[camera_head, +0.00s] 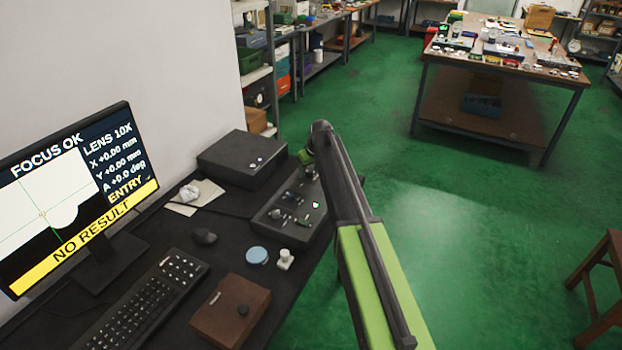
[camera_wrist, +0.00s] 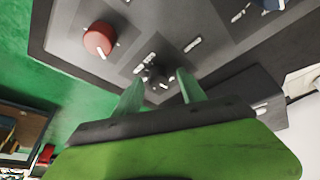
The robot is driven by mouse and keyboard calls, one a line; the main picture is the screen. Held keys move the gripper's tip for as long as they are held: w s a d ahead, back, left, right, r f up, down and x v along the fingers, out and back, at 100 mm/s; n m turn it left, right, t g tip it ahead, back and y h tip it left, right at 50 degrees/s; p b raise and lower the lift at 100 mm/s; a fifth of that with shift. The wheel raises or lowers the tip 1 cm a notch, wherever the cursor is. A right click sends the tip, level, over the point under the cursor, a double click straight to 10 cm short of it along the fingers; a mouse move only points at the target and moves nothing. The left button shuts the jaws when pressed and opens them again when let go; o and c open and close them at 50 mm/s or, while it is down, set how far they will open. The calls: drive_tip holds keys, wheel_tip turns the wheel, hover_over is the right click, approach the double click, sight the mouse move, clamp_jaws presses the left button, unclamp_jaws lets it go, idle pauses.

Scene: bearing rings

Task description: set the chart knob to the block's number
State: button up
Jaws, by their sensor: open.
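In the wrist view the panel (camera_wrist: 75,18) fills the upper middle. A small black knob (camera_wrist: 155,81) with pale marks around it shows between my fingertips. I cannot tell whether they touch it. A larger red knob (camera_wrist: 98,40) with a white pointer sits up and left of it. My gripper (camera_wrist: 160,77) is open, its two green fingers pointing at the panel; in the head view my arm mostly hides it. No numbered block is readable.
A monitor (camera_head: 75,200) reads "FOCUS OK", "LENS 10X", "ENTRY" and "NO RESULT". The desk also holds a keyboard (camera_head: 140,305), mouse (camera_head: 204,236), brown box (camera_head: 222,300), blue disc (camera_head: 257,255), small white piece (camera_head: 286,262) and black box (camera_head: 240,160).

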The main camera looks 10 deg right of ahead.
clamp_jaws()
drive_tip(key=shift+d, duration=0.15)
idle(0.4)
drive_tip(key=shift+m, duration=0.6)
drive_tip(key=m, duration=0.1)
drive_tip(key=m+h, duration=0.1)
drive_tip(key=m, duration=0.1)
drive_tip(key=shift+a+h, duration=0.25)
drive_tip(key=shift+h, duration=0.05)
drive_tip(key=m+h, duration=0.1)
drive_tip(key=m, duration=0.1)
drive_tip(key=m+h, duration=0.1)
drive_tip(key=m, duration=0.2)
drive_tip(key=shift+m+g, duration=0.3)
